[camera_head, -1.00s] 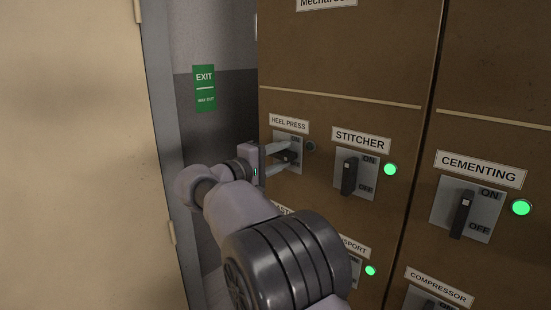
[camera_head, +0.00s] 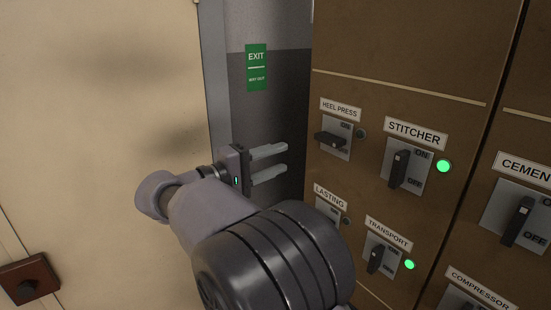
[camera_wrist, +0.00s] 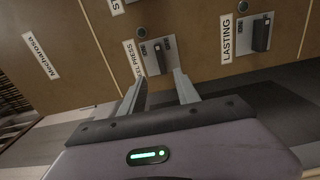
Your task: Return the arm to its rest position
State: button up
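My gripper (camera_head: 268,163) is in front of the grey wall, to the left of the brown switch cabinet. Its two grey fingers are apart with nothing between them. The heel press switch (camera_head: 331,139) is to the right of the fingertips, and a gap shows between them. Its black handle lies sideways and the round lamp beside it is dark. In the wrist view the fingers (camera_wrist: 160,88) are also apart, with the heel press switch (camera_wrist: 158,56) beyond their tips. My arm reaches up from the bottom of the head view.
The brown cabinet (camera_head: 400,60) fills the right side. The stitcher (camera_head: 399,168) and transport (camera_head: 376,258) switches have lit green lamps. The lasting lamp (camera_head: 348,222) is dark. A beige panel (camera_head: 90,120) stands left, close to my arm. A green exit sign (camera_head: 256,67) hangs behind.

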jog(key=s+d+f+m+g+y+b, duration=0.25)
jog(key=s+d+f, duration=0.25)
jog(key=s+d, duration=0.25)
jog(key=s+d+f+m+g+y+b, duration=0.1)
jog(key=s+d+f+g+y, duration=0.3)
jog(key=s+d, duration=0.4)
jog(key=s+a+f+m+t+y+b, duration=0.1)
jog(key=s+a+f+m+y+b, duration=0.1)
jog(key=s, duration=0.6)
jog(key=s+a+f+m+y+b, duration=0.1)
jog(key=s+a+f+m+y, duration=0.3)
jog(key=s+f+m+y, duration=0.2)
jog(key=s+f+y, duration=0.2)
jog(key=s+f, duration=0.1)
jog(key=f, duration=0.1)
jog(key=shift+s+t+b, duration=0.2)
jog(key=shift+t+b, duration=0.15)
jog(key=shift+o, duration=0.2)
